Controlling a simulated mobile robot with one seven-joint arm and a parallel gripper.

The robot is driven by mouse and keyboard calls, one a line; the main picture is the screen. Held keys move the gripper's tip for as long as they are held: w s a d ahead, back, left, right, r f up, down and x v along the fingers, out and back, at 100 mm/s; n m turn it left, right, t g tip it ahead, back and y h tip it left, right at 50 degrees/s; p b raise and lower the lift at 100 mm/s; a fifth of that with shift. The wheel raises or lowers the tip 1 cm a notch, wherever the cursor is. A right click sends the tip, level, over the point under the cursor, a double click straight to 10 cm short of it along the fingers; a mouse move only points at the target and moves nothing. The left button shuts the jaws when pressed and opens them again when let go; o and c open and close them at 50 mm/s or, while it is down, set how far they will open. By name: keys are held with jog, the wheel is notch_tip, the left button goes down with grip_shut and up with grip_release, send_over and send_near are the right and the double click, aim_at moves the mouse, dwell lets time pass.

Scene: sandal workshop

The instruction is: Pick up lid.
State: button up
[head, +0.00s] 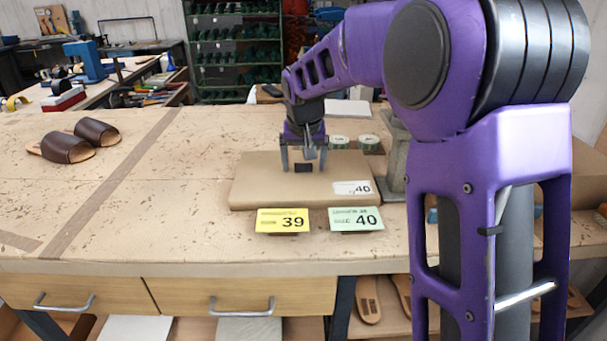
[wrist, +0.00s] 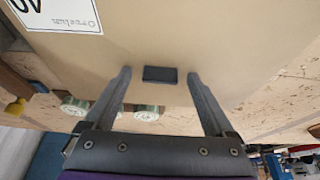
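The lid (head: 258,187) is a flat brown cardboard piece lying on the workbench, with a white label (head: 353,188) marked 40 at its front right corner. A small dark block (head: 303,168) sits on its top face. In the wrist view the lid (wrist: 205,35) fills the upper part, with the dark block (wrist: 160,75) on it. In the wrist view the fingertips (wrist: 159,72) are on either side of the dark block, with a gap on each side. I cannot tell whether they touch the lid.
A yellow card (head: 282,220) marked 39 and a green card (head: 355,219) marked 40 stand in front of the lid. A grey metal object (head: 395,160) stands close at its right. Brown sandals (head: 80,140) lie far left; the bench's left middle is clear.

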grip_shut()
